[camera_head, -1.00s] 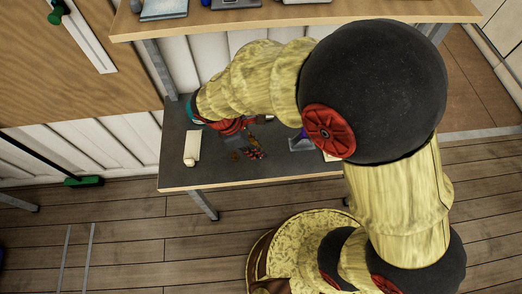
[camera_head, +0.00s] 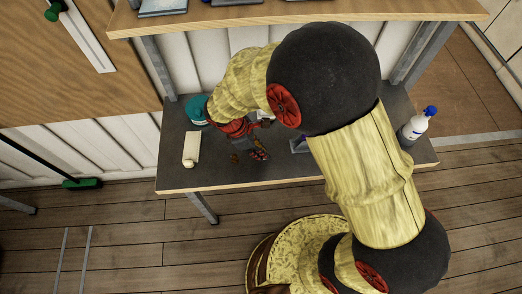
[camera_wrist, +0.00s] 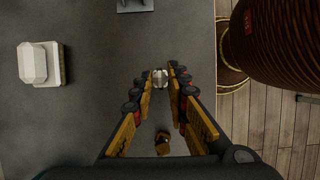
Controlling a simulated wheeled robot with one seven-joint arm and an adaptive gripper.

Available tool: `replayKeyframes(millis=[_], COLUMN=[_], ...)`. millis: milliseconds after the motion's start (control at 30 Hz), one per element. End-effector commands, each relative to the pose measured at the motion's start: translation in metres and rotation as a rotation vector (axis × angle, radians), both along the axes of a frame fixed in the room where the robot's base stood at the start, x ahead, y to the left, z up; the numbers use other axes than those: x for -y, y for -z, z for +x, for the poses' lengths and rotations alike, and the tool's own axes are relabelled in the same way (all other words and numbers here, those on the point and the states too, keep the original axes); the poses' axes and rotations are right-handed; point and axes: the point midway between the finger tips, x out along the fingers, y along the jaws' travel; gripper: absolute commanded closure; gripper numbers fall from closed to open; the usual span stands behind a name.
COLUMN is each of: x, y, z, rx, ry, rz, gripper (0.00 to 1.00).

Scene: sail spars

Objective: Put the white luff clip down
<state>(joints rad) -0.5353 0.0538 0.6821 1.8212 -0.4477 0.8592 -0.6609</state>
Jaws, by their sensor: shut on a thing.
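My gripper (camera_wrist: 160,88) shows in the wrist view with its two yellow-and-black fingers closed in on a small whitish piece, the white luff clip (camera_wrist: 160,78), at the fingertips. The dark tabletop (camera_wrist: 95,110) lies beneath it; I cannot tell whether the clip touches it. In the head view my gripper (camera_head: 247,156) is low over the grey-topped table (camera_head: 175,175), right of a long white piece. The clip cannot be made out there.
The long white piece (camera_head: 192,148) lies at the table's left end. A white block (camera_wrist: 40,64) sits left in the wrist view. A small brown thing (camera_wrist: 163,143) shows between the fingers. A blue-capped bottle (camera_head: 416,124) stands at the right end. A wooden shelf (camera_head: 240,18) overhangs the back.

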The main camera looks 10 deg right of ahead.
Motion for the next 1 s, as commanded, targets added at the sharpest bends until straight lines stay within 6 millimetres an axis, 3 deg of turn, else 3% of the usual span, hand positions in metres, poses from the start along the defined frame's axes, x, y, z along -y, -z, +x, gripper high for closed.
replayKeyframes(millis=[100,133,433,767,1000], x=[0.000,0.000,0.000,0.000,-0.012], y=[0.003,0.003,0.003,0.001,-0.029], z=[0.000,0.000,0.000,0.000,0.001], rx=[-0.001,-0.001,0.000,0.000,0.002], ry=[0.000,0.000,0.000,0.000,-0.002], rz=[0.000,0.000,0.000,0.000,0.002], gripper=[1.00,0.84,0.67,0.66,0.66])
